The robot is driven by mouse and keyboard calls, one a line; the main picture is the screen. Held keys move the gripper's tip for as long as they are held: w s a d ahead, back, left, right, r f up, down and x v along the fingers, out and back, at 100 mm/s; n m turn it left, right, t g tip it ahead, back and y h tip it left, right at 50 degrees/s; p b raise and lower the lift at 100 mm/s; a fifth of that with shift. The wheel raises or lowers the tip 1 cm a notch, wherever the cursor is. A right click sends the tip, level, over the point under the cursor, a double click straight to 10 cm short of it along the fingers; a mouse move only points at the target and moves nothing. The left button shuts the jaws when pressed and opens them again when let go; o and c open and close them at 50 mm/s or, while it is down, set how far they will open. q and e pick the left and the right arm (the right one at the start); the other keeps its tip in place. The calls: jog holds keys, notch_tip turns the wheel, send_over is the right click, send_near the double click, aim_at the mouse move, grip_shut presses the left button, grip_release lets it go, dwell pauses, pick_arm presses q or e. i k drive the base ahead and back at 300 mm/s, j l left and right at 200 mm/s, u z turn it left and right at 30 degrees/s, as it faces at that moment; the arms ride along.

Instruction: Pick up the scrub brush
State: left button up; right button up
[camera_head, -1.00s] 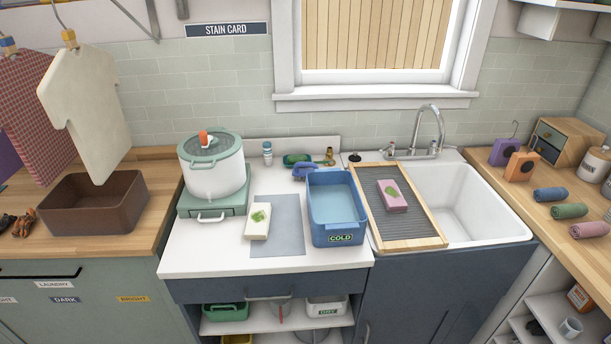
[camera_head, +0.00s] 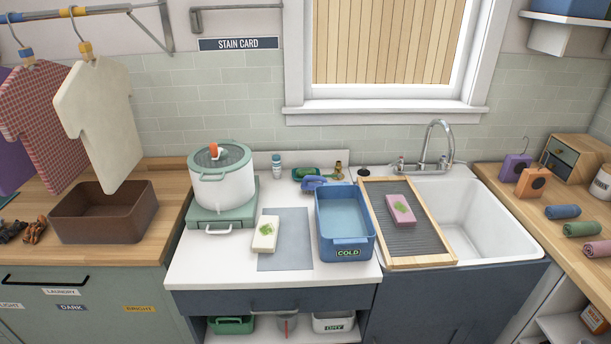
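A blue-violet object that looks like the scrub brush (camera_head: 313,183) lies on the white counter (camera_head: 210,272), behind the back left corner of the blue basin marked COLD (camera_head: 347,242). Its lower part is partly hidden by the basin's rim, and its bristles cannot be made out. A green item (camera_head: 305,172) lies just behind it. Neither of my grippers is in view.
A white pot (camera_head: 221,177) on a green burner stands left. A washboard (camera_head: 423,240) with a pink block leans by the sink (camera_head: 480,222). A small bottle (camera_head: 276,165) and brass item stand behind.

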aim_at(306, 185)
jog(key=i+l+z, duration=0.15)
jog(key=i+l, duration=0.25)
jog(key=i+l+z, duration=0.15)
jog(key=i+l, duration=0.2)
jog(key=i, duration=0.2)
